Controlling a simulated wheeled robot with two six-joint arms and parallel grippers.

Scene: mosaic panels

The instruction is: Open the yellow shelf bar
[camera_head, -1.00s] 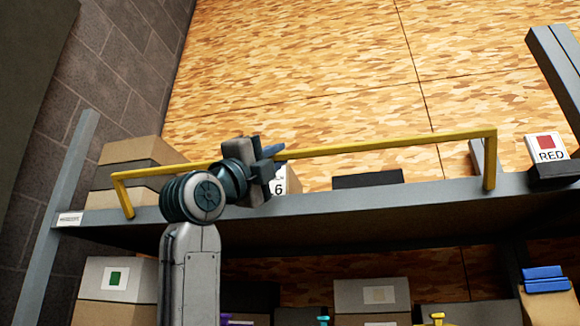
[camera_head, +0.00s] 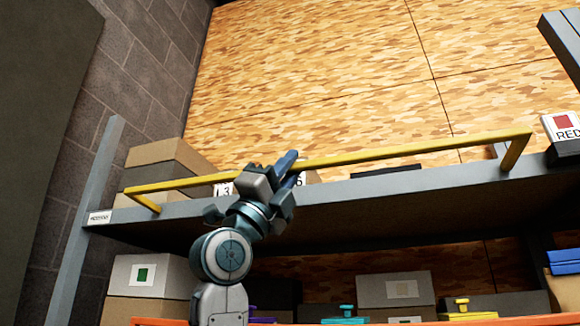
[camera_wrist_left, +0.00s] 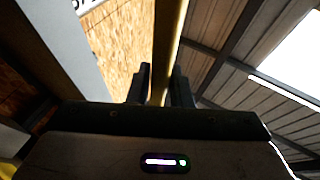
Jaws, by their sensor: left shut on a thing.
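The yellow shelf bar (camera_head: 400,152) runs across the front of the upper shelf, on yellow end arms. It stands out toward me and low, close to the shelf edge. My left gripper (camera_head: 285,170) is shut on the bar left of its middle. In the left wrist view the bar (camera_wrist_left: 167,45) passes between the two dark fingers (camera_wrist_left: 160,85). My right gripper is in neither view.
The grey shelf edge (camera_head: 375,190) lies just behind and below the bar. Boxes (camera_head: 165,160) stand at the shelf's left, and a RED label box (camera_head: 563,128) at its right end. Boxes and colored handled items (camera_head: 345,313) fill the lower level.

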